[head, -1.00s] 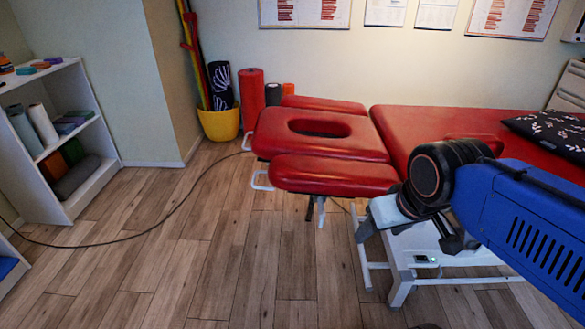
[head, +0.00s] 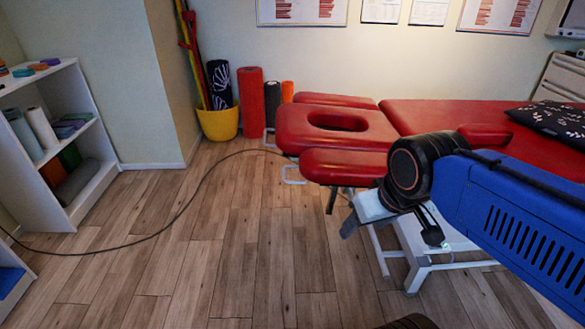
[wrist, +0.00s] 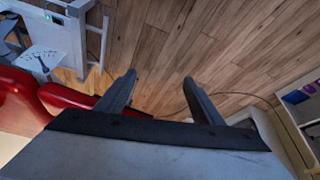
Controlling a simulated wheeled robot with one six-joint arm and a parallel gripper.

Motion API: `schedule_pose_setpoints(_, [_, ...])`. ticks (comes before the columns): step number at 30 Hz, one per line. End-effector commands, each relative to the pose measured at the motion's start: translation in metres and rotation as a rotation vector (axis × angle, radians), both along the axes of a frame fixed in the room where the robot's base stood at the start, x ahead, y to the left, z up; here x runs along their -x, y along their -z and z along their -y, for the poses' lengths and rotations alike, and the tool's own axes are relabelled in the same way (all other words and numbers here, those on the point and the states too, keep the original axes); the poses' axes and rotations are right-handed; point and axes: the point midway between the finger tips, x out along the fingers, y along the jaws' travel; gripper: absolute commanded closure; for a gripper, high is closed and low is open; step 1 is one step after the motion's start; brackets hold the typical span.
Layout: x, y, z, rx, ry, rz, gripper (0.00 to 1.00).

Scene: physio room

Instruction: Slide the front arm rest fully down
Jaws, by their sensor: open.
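The front arm rest (head: 345,167) is the red padded piece nearest me at the head end of the treatment table (head: 400,117). It sits slightly below the face-hole pad (head: 330,128), and my arm hides its right end. A white handle loop (head: 293,174) sticks out at its left end. My gripper (head: 348,228) is open and empty, in front of and below the arm rest in the head view, apart from it. In the wrist view my two fingers (wrist: 159,78) are spread over the floor. A red pad (wrist: 70,98), probably the arm rest, shows left of them.
A black cable (head: 190,215) crosses the wooden floor. A white shelf (head: 70,140) stands at the left. A yellow bucket (head: 218,124) and upright rolls (head: 250,95) stand by the wall. The floor left of the table is otherwise clear.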

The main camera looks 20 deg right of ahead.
Motion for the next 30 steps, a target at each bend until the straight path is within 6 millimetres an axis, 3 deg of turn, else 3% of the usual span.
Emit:
schedule_pose_setpoints(6, [0.000, 0.000, 0.000, 0.000, 0.000, 0.000, 0.41])
schedule_pose_setpoints(10, [-0.004, -0.004, -0.001, -0.002, 0.002, -0.006, 0.73])
schedule_pose_setpoints(13, [-0.014, -0.014, -0.002, -0.006, 0.009, -0.025, 0.73])
schedule_pose_setpoints(21, [-0.073, -0.063, -0.015, -0.024, 0.057, -0.115, 0.73])
schedule_pose_setpoints(30, [-0.148, -0.105, -0.036, -0.027, 0.121, -0.220, 0.73])
